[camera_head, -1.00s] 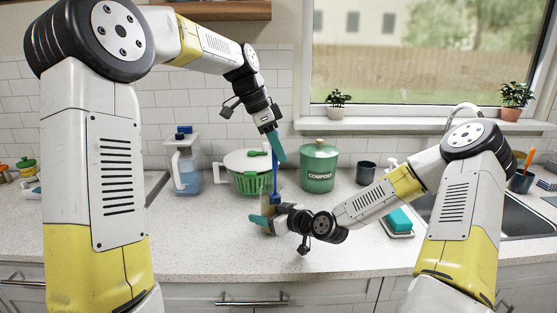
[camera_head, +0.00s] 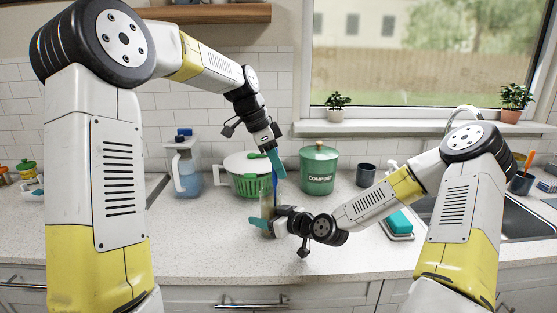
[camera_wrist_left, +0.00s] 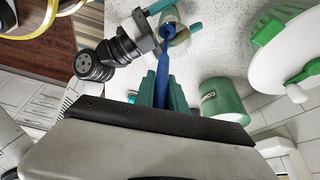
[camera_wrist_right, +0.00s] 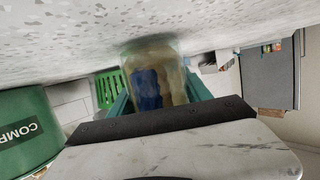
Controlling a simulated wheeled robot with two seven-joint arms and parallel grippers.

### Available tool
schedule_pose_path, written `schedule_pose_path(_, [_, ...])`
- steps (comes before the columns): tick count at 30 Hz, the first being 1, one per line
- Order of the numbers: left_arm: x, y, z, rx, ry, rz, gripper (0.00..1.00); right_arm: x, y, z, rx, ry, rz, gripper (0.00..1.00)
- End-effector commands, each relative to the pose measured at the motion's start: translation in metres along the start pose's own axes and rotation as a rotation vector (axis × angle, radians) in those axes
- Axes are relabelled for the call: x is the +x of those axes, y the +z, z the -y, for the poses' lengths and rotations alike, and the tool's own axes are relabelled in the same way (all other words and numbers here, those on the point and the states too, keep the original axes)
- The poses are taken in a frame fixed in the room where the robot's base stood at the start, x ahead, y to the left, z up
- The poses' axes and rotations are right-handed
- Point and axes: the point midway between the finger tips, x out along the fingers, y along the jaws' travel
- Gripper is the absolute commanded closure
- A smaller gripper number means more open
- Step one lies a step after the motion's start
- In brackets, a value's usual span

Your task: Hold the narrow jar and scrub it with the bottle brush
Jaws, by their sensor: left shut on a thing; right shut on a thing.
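The narrow jar (camera_head: 266,207) is clear glass and stands on the counter, partly hidden by my right gripper. My right gripper (camera_head: 268,222) is shut around the jar from the side; the jar also shows between its fingers in the right wrist view (camera_wrist_right: 152,60). My left gripper (camera_head: 277,160) is above the jar, shut on the blue handle of the bottle brush (camera_head: 275,186). The brush points down into the jar. In the left wrist view the brush handle (camera_wrist_left: 163,75) runs from the fingers to the jar mouth (camera_wrist_left: 176,36). Its blue lower part shows through the glass in the right wrist view.
A green compost bin (camera_head: 318,172), a white and green salad spinner (camera_head: 240,184) and a water pitcher (camera_head: 184,168) stand behind. A dark cup (camera_head: 366,174), a teal sponge (camera_head: 400,222) and the sink (camera_head: 520,218) are at right. The front counter is clear.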

Motion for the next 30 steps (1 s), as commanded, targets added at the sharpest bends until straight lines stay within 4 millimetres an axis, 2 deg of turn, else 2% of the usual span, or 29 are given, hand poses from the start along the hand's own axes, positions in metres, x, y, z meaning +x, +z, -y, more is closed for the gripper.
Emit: schedule_pose_path(30, [-0.001,0.012,0.009,0.001,-0.001,0.000,1.00,0.000,0.000,0.000,-0.001,0.000,-0.001,0.93])
